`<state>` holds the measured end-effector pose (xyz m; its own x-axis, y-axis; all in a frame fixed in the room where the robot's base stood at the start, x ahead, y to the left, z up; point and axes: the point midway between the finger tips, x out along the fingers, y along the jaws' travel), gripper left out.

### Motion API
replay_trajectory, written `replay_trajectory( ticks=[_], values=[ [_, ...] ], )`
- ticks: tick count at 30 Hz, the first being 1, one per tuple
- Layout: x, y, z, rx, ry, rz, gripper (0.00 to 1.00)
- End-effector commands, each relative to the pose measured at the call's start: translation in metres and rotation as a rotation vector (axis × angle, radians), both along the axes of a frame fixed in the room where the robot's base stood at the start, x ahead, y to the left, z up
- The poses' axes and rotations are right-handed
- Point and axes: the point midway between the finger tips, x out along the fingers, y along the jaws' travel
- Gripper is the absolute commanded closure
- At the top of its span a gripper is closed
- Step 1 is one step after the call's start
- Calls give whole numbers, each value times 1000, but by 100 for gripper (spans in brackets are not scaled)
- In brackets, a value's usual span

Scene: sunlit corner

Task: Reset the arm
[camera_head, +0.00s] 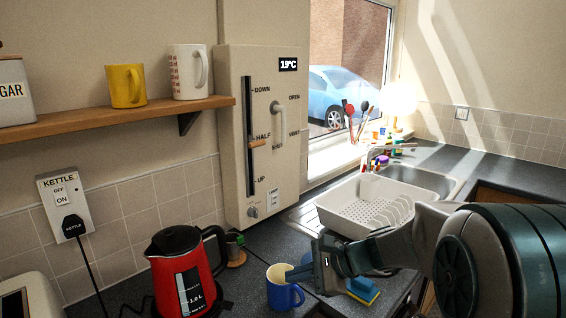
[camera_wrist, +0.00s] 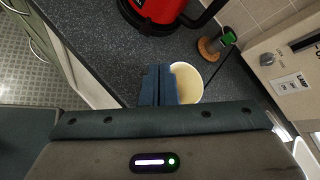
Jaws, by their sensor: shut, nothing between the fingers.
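My gripper (camera_head: 290,275) is shut and empty, on the end of my arm that reaches in from the right. Its fingertips overlap the blue mug (camera_head: 284,292) in the head view, close to the mug's rim. In the wrist view my gripper's two blue fingers (camera_wrist: 157,86) are together, in front of the mug's pale inside (camera_wrist: 187,84). I cannot tell whether they touch the mug. The mug stands upright on the dark counter.
A red kettle (camera_head: 180,270) stands left of the mug. A green-topped item (camera_head: 235,245) is behind it. A blue and yellow sponge (camera_head: 363,290) lies under my wrist. A white dish rack (camera_head: 362,207) stands by the sink. A wall box (camera_head: 264,125) and shelf (camera_head: 120,117) are behind.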

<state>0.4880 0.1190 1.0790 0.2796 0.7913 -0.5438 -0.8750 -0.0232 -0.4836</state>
Motion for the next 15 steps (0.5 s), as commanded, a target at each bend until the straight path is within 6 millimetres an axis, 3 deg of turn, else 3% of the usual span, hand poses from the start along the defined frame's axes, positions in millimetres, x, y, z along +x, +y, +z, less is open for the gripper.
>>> replay_trajectory(
  ticks=[1,6,12,15],
  values=[
    [-22,-1,-5,-83,-43,75,100],
    [-86,-18,-25,-377,-179,335,100],
    [-146,-56,-46,-725,-340,646,100],
    [-167,-78,-54,-887,-408,789,100]
  ],
)
